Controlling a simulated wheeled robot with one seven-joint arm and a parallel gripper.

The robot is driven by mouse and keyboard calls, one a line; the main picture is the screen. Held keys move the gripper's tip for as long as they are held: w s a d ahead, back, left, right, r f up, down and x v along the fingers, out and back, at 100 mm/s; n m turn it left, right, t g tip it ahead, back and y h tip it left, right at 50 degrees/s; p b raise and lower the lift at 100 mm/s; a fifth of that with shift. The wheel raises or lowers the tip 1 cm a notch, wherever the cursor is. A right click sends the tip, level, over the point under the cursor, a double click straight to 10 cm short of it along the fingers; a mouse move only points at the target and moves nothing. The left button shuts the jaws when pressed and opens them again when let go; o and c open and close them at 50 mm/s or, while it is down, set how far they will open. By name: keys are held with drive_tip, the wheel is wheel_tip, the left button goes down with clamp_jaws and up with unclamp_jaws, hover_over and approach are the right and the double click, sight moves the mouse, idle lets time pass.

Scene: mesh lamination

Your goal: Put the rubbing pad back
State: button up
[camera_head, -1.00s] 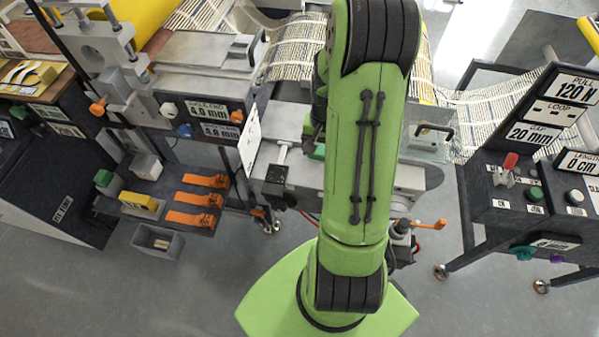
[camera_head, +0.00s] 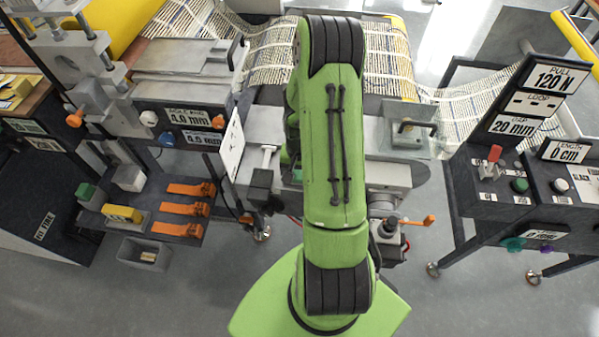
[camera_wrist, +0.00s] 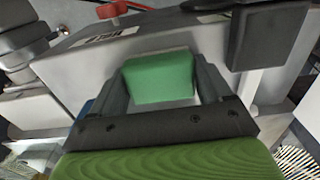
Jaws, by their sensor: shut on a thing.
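In the wrist view, the rubbing pad, a green block (camera_wrist: 158,80), sits between the two dark fingers of my gripper (camera_wrist: 165,77), which is shut on it. Behind it is a pale grey machine surface, and I cannot tell whether the pad touches it. In the head view my green arm hides most of the gripper; a small bit of green (camera_head: 297,175) shows at the arm's left side.
A grey bin (camera_head: 144,254) hangs below the shelf. A white plate (camera_head: 232,146) stands upright left of my arm. A lever with an orange knob (camera_head: 429,220) sticks out at the right. A control stand (camera_head: 490,180) stands further right, with open floor between.

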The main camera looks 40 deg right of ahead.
drive_tip(key=o, duration=1.1)
drive_tip(key=shift+f, duration=0.1)
wheel_tip(320, 180, up, 12)
drive_tip(key=p, duration=0.2)
wheel_tip(320, 180, up, 6)
drive_tip(key=r+n+t, duration=0.1)
drive_tip(key=n, duration=0.1)
hover_over(299, 172)
drive_tip(key=a, duration=0.4)
drive_tip(key=s+a+r+n+t, duration=0.1)
drive_tip(key=s+a+r+n, duration=0.1)
drive_tip(key=s+a+r, duration=0.1)
drive_tip(key=s+a+r+n+t, duration=0.2)
drive_tip(key=s+a+r+n, duration=0.1)
drive_tip(key=a, duration=0.4)
drive_tip(key=s+a+r+n+t, duration=0.1)
drive_tip(key=s+a+r+n, duration=0.2)
drive_tip(key=s+a+r, duration=0.2)
drive_tip(key=shift+s+a+r+t, duration=0.15)
drive_tip(key=shift+a+r, duration=0.15)
drive_tip(key=shift+r, duration=0.25)
drive_tip(key=shift+a+r+t, duration=0.15)
drive_tip(key=shift+a+r, duration=0.1)
drive_tip(key=shift+r, duration=0.3)
